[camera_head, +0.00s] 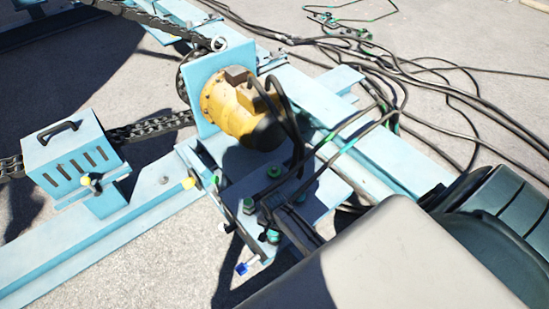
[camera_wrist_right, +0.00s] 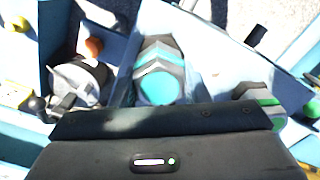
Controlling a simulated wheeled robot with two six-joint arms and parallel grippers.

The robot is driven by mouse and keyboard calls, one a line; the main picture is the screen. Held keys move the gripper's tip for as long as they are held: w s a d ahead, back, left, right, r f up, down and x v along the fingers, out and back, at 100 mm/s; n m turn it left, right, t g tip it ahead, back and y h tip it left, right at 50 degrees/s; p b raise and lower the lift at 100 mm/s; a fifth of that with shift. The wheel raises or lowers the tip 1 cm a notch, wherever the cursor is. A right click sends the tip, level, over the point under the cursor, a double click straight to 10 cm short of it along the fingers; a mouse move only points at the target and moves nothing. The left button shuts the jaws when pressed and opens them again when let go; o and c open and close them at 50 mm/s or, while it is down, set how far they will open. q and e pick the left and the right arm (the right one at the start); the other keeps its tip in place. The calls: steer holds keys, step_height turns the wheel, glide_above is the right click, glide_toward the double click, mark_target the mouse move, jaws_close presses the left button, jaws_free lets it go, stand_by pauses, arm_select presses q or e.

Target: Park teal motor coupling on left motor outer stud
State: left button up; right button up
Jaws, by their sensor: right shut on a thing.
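The yellow motor (camera_head: 235,105) is bolted to an upright light-blue plate, with black cables curving from its end. My right gripper (camera_head: 272,208) is low in front of the motor, over a light-blue bracket with green-topped fittings (camera_head: 248,205). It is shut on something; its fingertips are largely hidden. In the right wrist view, a teal and grey coupling (camera_wrist_right: 158,78) shows just beyond the dark gripper body, and I take it as the held thing. A grey coupling with a green band (camera_wrist_right: 272,108) is to its right. I cannot make out the left motor outer stud. My left gripper is out of view.
A light-blue slotted box (camera_head: 70,160) with a black handle stands at left on the frame. Loose black hoses (camera_head: 440,90) spread over the ground at right. A yellow knob (camera_head: 188,183) and a blue-tipped valve (camera_head: 241,268) stick out near the bracket.

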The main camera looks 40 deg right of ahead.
steer(key=shift+r+p, duration=0.1)
steer(key=shift+p, duration=0.25)
steer(key=shift+f+b, duration=0.3)
steer(key=shift+f, duration=0.2)
steer(key=o, duration=1.2)
step_height(320, 180, up, 11)
steer(key=shift+f, duration=0.1)
